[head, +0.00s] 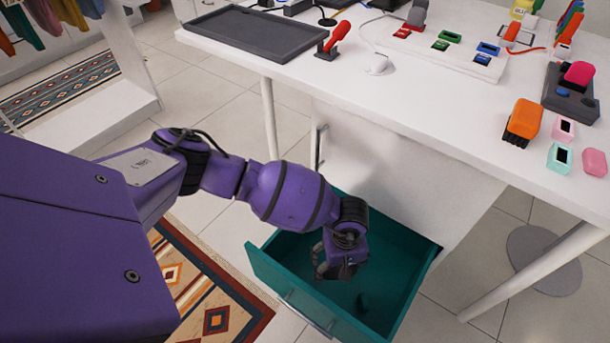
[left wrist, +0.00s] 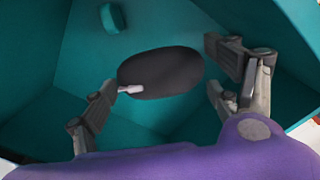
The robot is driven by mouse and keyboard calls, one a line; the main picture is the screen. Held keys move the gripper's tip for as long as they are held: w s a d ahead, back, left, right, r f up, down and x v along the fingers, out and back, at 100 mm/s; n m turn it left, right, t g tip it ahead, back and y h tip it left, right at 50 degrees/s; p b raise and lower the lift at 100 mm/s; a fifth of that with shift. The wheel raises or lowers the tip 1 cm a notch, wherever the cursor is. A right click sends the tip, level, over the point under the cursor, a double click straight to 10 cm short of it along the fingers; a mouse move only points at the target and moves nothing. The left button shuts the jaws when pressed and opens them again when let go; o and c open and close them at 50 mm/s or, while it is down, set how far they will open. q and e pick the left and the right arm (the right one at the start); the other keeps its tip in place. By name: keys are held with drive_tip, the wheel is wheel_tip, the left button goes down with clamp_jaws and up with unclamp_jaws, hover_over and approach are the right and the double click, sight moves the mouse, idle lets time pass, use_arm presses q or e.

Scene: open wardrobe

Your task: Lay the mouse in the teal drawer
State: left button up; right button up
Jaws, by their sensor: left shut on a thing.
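My left gripper (head: 333,264) reaches down into the open teal drawer (head: 262,265), below the rim at its middle. In the left wrist view the gripper (left wrist: 176,91) is shut on a dark, rounded oval, the mouse (left wrist: 162,70). The mouse is held above the drawer floor, with teal walls around it. In the head view the hand mostly hides the mouse. My right gripper is not in view.
A small teal block (left wrist: 111,18) lies in the drawer and shows as a dark shape (head: 363,301) in the head view. The white table (head: 430,110) above holds a white corded mouse (head: 376,64), a grey tray (head: 255,33) and an orange object (head: 523,121).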

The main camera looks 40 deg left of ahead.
use_arm(q)
wheel_tip(320, 180, down, 3)
drive_tip(key=shift+w+r+b, duration=0.1)
drive_tip(key=shift+b, duration=0.8)
wheel_tip(320, 180, down, 6)
drive_tip(key=b, duration=0.4)
drive_tip(key=shift+f+b, duration=0.6)
drive_tip(key=shift+f, duration=0.2)
drive_tip(key=shift+f+b, duration=0.6)
drive_tip(key=shift+f, duration=0.55)
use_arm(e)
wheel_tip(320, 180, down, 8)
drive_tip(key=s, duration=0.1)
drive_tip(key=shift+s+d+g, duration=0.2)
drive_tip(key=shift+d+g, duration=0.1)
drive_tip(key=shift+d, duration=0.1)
use_arm(q)
drive_tip(key=shift+w, duration=0.1)
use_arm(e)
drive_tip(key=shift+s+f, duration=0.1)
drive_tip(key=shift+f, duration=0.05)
use_arm(q)
drive_tip(key=o, duration=1.2)
drive_tip(key=shift+c, duration=0.2)
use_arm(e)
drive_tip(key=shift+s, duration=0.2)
